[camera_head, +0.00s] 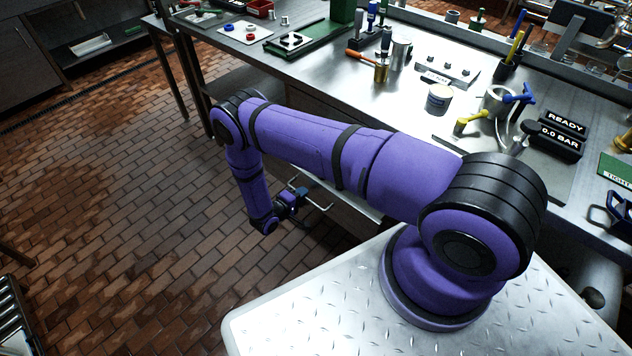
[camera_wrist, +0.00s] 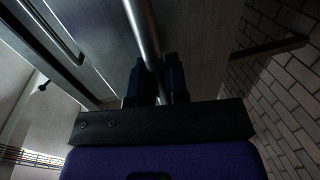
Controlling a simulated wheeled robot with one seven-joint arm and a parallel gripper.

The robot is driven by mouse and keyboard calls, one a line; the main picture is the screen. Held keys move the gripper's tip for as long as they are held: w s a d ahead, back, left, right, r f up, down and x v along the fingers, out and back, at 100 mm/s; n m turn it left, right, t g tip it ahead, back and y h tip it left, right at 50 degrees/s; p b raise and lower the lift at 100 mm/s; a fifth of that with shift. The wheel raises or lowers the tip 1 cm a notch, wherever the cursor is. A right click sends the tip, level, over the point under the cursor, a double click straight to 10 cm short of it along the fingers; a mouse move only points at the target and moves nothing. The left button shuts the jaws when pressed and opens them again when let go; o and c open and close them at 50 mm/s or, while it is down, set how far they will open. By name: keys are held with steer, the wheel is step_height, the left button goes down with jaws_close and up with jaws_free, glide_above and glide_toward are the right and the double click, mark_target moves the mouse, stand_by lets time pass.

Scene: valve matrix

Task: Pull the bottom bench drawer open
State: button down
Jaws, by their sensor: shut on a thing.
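My gripper (camera_wrist: 158,82) is shut on a round metal bar handle (camera_wrist: 142,30), which runs between its two dark fingers in the wrist view. The handle lies against a grey drawer front (camera_wrist: 195,45). In the head view my gripper (camera_head: 291,200) is low beside the bench, below my purple arm, with thin handle bars (camera_head: 318,206) close to it. My arm hides most of the drawer fronts there. I cannot tell how far the held drawer stands out.
A second bar handle (camera_wrist: 52,30) runs parallel at the wrist view's upper left. The steel bench top (camera_head: 330,75) holds tools, a tin (camera_head: 438,97) and display blocks (camera_head: 562,130). The brick floor (camera_head: 120,220) left of my arm is clear.

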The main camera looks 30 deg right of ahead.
steer(key=f+v, duration=0.2)
steer(key=v, duration=1)
steer(key=shift+a+f, duration=0.25)
steer(key=shift+a, duration=0.3)
steer(key=shift+s, duration=0.1)
steer(key=c, duration=1.1)
jaws_free()
steer(key=shift+c, duration=0.2)
steer(key=v, duration=1)
steer(key=shift+a, duration=0.35)
steer(key=shift+s, duration=0.1)
steer(key=shift+r, duration=0.1)
